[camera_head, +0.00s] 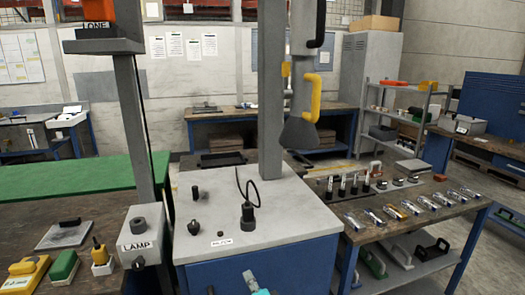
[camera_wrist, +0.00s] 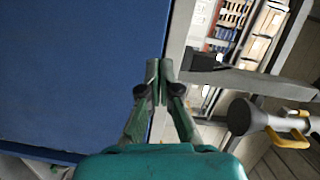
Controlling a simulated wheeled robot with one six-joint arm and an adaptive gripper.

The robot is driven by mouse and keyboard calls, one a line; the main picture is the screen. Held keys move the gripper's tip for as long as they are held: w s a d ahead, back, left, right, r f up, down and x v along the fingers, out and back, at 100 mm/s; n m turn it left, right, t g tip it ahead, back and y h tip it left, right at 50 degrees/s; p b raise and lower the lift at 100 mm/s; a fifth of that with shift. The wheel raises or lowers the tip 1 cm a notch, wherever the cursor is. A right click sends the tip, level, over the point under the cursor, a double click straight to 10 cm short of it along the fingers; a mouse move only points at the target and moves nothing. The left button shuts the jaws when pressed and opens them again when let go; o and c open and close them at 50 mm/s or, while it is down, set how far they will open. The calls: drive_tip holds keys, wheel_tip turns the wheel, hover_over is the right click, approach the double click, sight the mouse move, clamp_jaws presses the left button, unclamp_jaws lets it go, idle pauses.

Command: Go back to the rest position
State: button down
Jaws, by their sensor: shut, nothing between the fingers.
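My gripper (camera_wrist: 160,70) shows in the wrist view with its green fingertips together and nothing between them. It is beside the flat blue side of a cabinet (camera_wrist: 75,70), apart from or against it, I cannot tell. A hanging grey microscope arm (camera_head: 299,130) with yellow handles (camera_head: 316,98) and a cone-shaped lower end stands right of the grey post in the head view. It also shows at the right of the wrist view (camera_wrist: 240,116), apart from my fingers. A bit of teal, likely my gripper, shows at the head view's bottom edge.
The white-topped blue cabinet (camera_head: 290,221) fills the middle front, with knobs and a cable on top. A grey post (camera_head: 271,90) rises behind it. A lamp box (camera_head: 144,232) stands at left. A workbench (camera_head: 425,222) at right holds several metal tools.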

drive_tip(key=s+d+f+n+h, duration=0.1)
drive_tip(key=s+d+f, duration=0.4)
drive_tip(key=s, duration=0.5)
drive_tip(key=s+d+f+n+h, duration=0.2)
drive_tip(key=s+d+f, duration=0.3)
drive_tip(key=s, duration=0.4)
drive_tip(key=s+d+f+n+h, duration=0.1)
drive_tip(key=s+d+f, duration=0.4)
drive_tip(key=s, duration=0.5)
drive_tip(key=s+d+r+n+h, duration=0.1)
drive_tip(key=s+r, duration=0.3)
drive_tip(key=s, duration=0.5)
drive_tip(key=s+d+r+n+h, duration=0.1)
drive_tip(key=s+d+r+n, duration=0.2)
drive_tip(key=s, duration=0.6)
drive_tip(key=s+d+r+n+g+h, duration=0.1)
drive_tip(key=s+d+r+n, duration=0.2)
drive_tip(key=s, duration=0.6)
wheel_tip(320, 180, up, 2)
drive_tip(key=shift+r, duration=0.1)
drive_tip(key=shift+d, duration=0.1)
